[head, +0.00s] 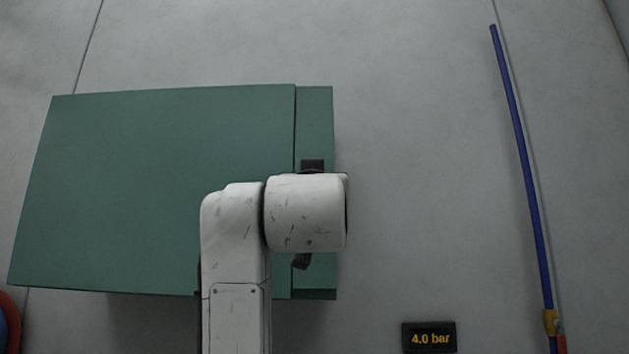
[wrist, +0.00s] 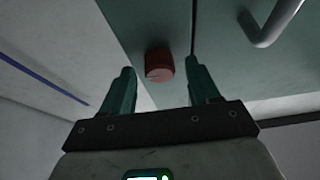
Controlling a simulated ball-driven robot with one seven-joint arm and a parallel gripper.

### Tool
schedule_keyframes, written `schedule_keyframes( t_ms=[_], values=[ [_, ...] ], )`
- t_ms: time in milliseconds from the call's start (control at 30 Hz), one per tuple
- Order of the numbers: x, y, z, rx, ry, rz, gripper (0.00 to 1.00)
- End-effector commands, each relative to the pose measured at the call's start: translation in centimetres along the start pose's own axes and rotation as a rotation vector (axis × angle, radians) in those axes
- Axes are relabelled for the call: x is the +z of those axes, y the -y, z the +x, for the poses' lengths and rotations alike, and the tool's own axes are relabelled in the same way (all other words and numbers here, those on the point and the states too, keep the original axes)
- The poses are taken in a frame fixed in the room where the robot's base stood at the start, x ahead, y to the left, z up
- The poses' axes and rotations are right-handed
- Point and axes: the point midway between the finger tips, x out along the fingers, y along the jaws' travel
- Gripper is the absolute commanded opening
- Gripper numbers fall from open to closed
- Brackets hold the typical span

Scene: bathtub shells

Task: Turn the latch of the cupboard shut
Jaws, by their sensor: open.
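The green cupboard (head: 160,190) is on the pale wall in the head view, its wide door beside a narrow strip (head: 316,125) on the right. In the wrist view, a round red-brown knob (wrist: 159,65), apparently the latch, sits on the narrow green strip beside the door seam. A grey bar handle (wrist: 272,25) is on the door panel. My gripper (wrist: 159,68) is open, one dark green finger on each side of the knob in the picture. I cannot tell how far the knob is from the fingertips. In the head view my arm hides the latch and most of the gripper.
A blue pole or pipe (head: 525,150) runs along the right side in the head view. A small display (head: 429,338) reading "4.0 bar" is at the bottom. The wall between cupboard and pipe is bare. A red and blue round thing (head: 8,322) shows at lower left.

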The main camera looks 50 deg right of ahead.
Motion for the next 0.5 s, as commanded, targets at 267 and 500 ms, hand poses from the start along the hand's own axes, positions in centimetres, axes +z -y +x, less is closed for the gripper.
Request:
schedule_keyframes(
  t_ms=[267, 500],
  values=[
    [0.01, 0.01, -0.03, 0.000, 0.000, 0.000, 0.47],
    [0.00, 0.02, -0.04, 0.000, 0.000, 0.000, 0.23]
  ],
)
